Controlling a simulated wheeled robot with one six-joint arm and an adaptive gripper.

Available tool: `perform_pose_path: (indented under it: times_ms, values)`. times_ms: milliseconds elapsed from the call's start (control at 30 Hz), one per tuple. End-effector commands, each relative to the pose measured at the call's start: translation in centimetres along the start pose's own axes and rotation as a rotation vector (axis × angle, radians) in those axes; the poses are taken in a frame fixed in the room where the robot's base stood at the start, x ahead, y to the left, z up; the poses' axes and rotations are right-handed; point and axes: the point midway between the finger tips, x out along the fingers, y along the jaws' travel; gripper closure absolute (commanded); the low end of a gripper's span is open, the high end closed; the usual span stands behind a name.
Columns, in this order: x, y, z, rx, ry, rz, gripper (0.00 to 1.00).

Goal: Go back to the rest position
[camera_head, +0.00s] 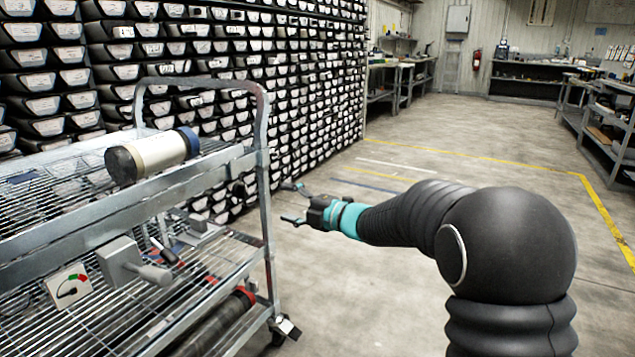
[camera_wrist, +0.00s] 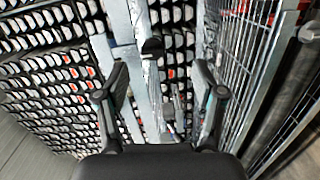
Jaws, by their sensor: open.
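My gripper (camera_head: 290,203) is at the end of my black arm, just right of the metal cart in the head view. Its fingers are apart and nothing is between them. In the wrist view my gripper (camera_wrist: 160,100) shows two spread black fingers, with the cart's frame and rows of labelled boxes beyond. My arm reaches left across the open floor from the right of the head view.
The wire-shelf cart (camera_head: 190,187) bears a pale cylinder (camera_head: 155,153) with dark ends on top. A dark cylinder (camera_head: 215,325) lies on its lower shelf. A tall rack of boxes (camera_head: 230,60) stands behind. The floor (camera_head: 430,155) beyond my arm is clear.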

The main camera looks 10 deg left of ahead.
Motion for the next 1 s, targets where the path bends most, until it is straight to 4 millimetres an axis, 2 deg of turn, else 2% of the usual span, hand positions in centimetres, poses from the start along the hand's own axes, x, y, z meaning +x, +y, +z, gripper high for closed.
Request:
perform_pose_path:
  times_ms: [67, 133, 233, 333, 467, 567, 667, 700, 800, 1000]
  values:
    - [-0.2, -1.2, 2.3, 0.077, -0.107, -0.039, 0.31]
    - [-1.0, -3.4, 4.6, 0.178, -0.234, -0.084, 0.31]
    - [-3.2, -6.4, 7.4, 0.34, -0.432, -0.142, 0.31]
    - [-6.7, -8.3, 9.0, 0.496, -0.629, -0.178, 0.31]
    - [-12.6, -10.0, 9.5, 0.704, -0.884, -0.202, 0.31]
    - [-17.9, -11.0, 8.4, 0.871, -1.075, -0.209, 0.31]
    - [-23.5, -11.9, 5.9, 1.047, -1.255, -0.208, 0.31]
    - [-25.5, -12.2, 4.6, 1.115, -1.319, -0.207, 0.31]
    - [-30.1, -12.8, 0.9, 1.278, -1.456, -0.2, 0.31]
    - [-36.7, -13.6, -7.3, 1.561, -1.635, -0.184, 0.31]
